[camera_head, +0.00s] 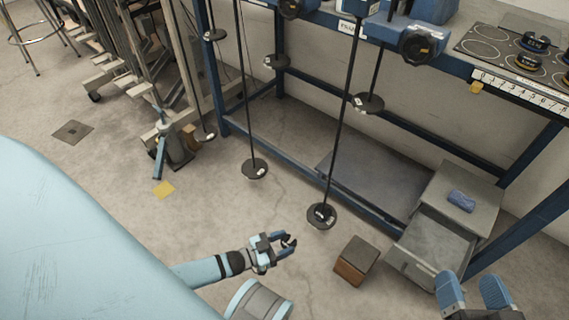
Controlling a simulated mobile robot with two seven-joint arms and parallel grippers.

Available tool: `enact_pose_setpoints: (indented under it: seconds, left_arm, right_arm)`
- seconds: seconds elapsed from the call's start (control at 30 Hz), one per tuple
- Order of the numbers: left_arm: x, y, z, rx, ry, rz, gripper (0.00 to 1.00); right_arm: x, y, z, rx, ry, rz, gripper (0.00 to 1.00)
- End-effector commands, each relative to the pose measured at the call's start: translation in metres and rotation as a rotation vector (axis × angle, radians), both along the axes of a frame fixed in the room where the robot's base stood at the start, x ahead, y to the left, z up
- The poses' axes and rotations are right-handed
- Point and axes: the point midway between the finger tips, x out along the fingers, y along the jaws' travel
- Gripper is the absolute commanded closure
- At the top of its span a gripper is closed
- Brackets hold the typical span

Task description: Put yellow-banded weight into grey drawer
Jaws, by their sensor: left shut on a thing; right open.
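My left gripper (286,243) is low over the floor in the middle, shut on a small dark thing (289,241). The fingers hide much of it, and I cannot make out a yellow band on it. The grey drawer (432,243) is pulled out of a low grey cabinet (478,190) at the lower right. It looks open at the top, with a bare grey inside. My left gripper is well left of it. My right gripper (482,292) is open and empty, in front of the drawer and to its right.
A brown box (356,262) stands on the floor between my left gripper and the drawer. Hanging rods end in dark discs (322,215) nearby. A blue object (461,201) lies on the cabinet. Dark weights (528,61) sit on the upper-right board. Blue frame legs stand behind.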

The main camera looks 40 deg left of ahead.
Motion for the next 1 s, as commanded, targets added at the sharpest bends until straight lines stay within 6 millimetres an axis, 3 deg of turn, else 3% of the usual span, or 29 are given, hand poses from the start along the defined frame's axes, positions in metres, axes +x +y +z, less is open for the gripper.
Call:
enact_pose_setpoints:
  seconds: [1.0]
  left_arm:
    - [-0.051,0.004,0.001,-0.001,0.000,0.000,0.80]
  right_arm:
    - [0.000,0.000,0.016,0.001,0.000,-0.001,0.29]
